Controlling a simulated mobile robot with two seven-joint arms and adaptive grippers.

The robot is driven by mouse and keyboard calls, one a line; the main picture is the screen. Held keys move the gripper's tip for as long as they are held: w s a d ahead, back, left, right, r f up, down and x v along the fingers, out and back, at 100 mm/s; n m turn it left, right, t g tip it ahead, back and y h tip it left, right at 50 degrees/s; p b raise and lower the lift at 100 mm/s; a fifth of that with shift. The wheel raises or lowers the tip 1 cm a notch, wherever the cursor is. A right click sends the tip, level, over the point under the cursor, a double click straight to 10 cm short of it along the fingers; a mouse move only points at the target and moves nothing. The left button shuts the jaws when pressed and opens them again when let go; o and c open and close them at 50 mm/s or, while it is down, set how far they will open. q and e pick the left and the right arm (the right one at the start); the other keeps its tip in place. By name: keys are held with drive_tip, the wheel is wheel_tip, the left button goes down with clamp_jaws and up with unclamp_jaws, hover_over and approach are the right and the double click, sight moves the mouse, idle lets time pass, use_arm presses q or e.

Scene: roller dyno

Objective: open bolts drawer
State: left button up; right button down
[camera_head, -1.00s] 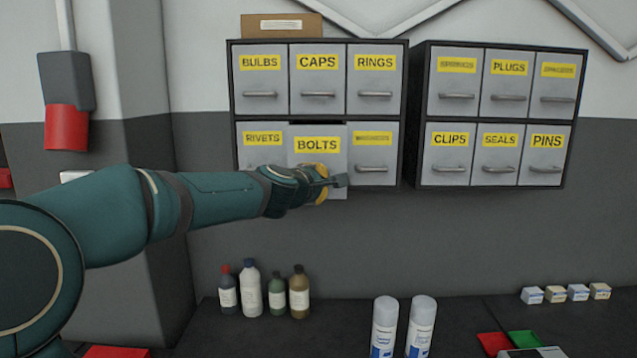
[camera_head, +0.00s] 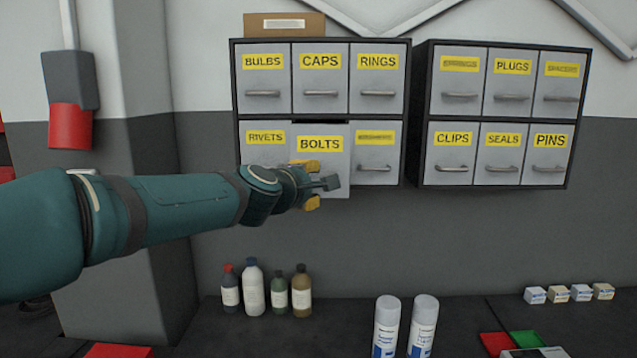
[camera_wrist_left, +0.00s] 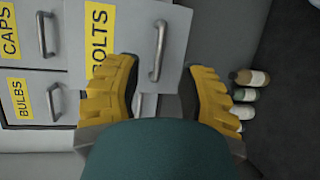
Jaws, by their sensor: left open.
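The BOLTS drawer (camera_head: 322,144) is the lower middle drawer of the left cabinet. It stands out in front of its neighbours, with a dark gap above its front. Its yellow label also shows in the left wrist view (camera_wrist_left: 97,40). My left gripper (camera_head: 311,184) is open in front of the drawer's lower part, with one yellow finger above the other. In the left wrist view the metal handle (camera_wrist_left: 159,50) lies just beyond the gap between the open fingers (camera_wrist_left: 160,78), apart from both. In the head view my gripper hides the handle. My right gripper is not in view.
The RIVETS drawer (camera_head: 265,138) and another drawer (camera_head: 375,155) flank it, both shut. A second cabinet (camera_head: 415,110) hangs to the right. Several bottles (camera_head: 253,290) and two spray cans (camera_head: 387,325) stand on the bench below. Space below the cabinets is free.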

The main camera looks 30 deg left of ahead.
use_arm(q)
drive_tip(key=v, duration=0.6)
idle(0.6)
